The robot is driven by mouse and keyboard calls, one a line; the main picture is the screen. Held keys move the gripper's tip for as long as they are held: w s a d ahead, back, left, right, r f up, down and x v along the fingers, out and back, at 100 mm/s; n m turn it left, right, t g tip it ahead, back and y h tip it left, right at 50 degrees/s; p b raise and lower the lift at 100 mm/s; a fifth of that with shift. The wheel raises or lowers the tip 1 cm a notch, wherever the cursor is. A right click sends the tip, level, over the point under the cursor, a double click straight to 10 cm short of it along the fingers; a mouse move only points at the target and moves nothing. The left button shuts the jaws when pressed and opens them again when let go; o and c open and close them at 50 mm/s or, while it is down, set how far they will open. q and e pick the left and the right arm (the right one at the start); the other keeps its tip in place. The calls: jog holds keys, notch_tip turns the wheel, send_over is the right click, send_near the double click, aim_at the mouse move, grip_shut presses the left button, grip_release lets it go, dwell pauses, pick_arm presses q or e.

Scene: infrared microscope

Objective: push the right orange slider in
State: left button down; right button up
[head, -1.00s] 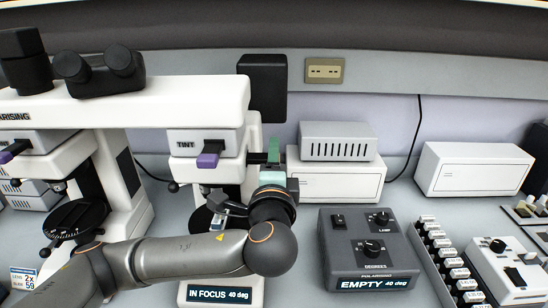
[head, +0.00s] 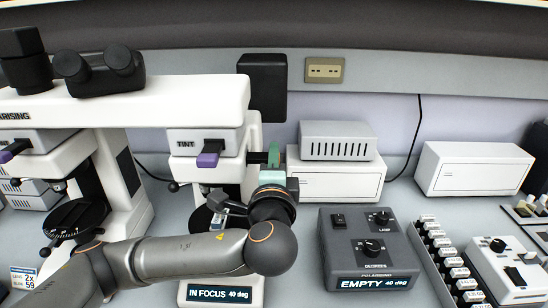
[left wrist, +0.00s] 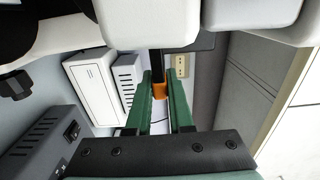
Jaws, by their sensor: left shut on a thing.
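The orange slider end (left wrist: 159,90) sits between the two green fingers of my left gripper (left wrist: 160,88) in the left wrist view. My left gripper is shut on it. A black bar (left wrist: 160,62) runs from the orange end toward the white microscope body. In the head view my left gripper (head: 274,155) is at the right side of the microscope head (head: 205,170), at the end of the black bar (head: 257,158). The orange part is hidden there by the fingers. My right gripper is in neither view.
A white box (head: 345,186) with a grey vented box (head: 338,142) stands just right of the gripper. A dark control box (head: 368,250) reading EMPTY 40 deg stands in front.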

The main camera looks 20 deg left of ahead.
aim_at(255, 162)
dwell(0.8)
pick_arm(q)
jog(key=a, duration=0.1)
jog(key=s+a, duration=0.1)
jog(key=a, duration=0.1)
jog(key=shift+a, duration=0.1)
jog(key=c, duration=0.8)
grip_release()
jog(key=shift+a, duration=0.1)
